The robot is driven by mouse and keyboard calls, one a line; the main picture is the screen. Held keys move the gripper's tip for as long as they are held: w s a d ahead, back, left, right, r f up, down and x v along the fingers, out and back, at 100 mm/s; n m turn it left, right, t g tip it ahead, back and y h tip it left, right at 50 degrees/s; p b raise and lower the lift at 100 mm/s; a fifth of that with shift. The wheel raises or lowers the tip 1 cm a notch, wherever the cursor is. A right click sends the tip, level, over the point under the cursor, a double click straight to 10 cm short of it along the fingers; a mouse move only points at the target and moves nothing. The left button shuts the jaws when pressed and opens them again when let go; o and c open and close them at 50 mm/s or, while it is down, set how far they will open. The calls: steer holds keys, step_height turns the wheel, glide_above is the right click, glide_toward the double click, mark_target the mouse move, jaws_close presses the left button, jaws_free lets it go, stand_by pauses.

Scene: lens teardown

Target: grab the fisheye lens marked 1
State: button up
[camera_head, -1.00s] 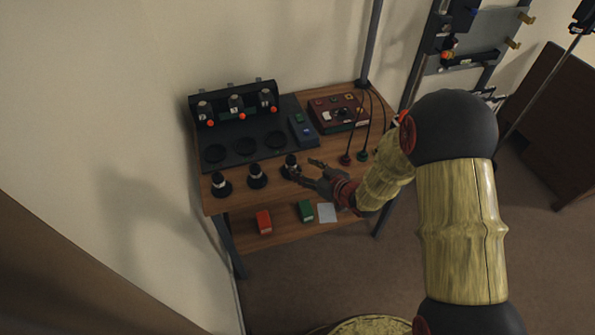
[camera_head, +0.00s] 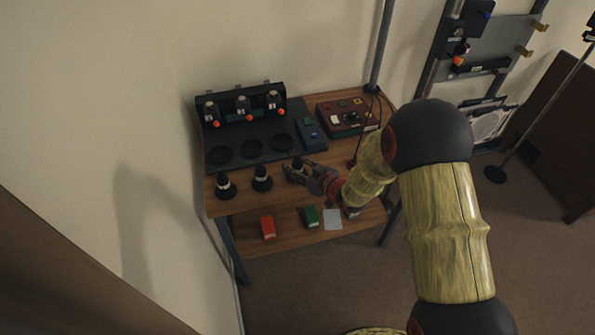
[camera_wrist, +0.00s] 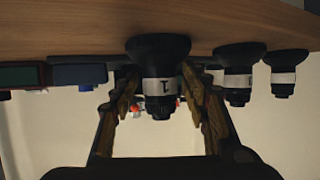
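The fisheye lens marked 1 (camera_wrist: 158,64) is a black flared piece with a white band reading "1". It stands at the front of the wooden table and appears upside down in the wrist view. In the head view it is the rightmost of the front row of lenses (camera_head: 298,162), partly hidden by my gripper (camera_head: 292,174). In the wrist view my gripper (camera_wrist: 158,88) is open, one finger on each side of lens 1. No contact with the lens can be made out.
Two similar lenses, a middle one (camera_head: 262,178) and a left one (camera_head: 225,187), stand left of it. A black tray (camera_head: 235,162) with round recesses lies behind, below a rack (camera_head: 242,93) with bottle-like items. A dark red box (camera_head: 345,117) is at back right.

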steer(key=shift+f, duration=0.1)
jaws_close()
stand_by(0.4)
steer(key=shift+s, duration=0.1)
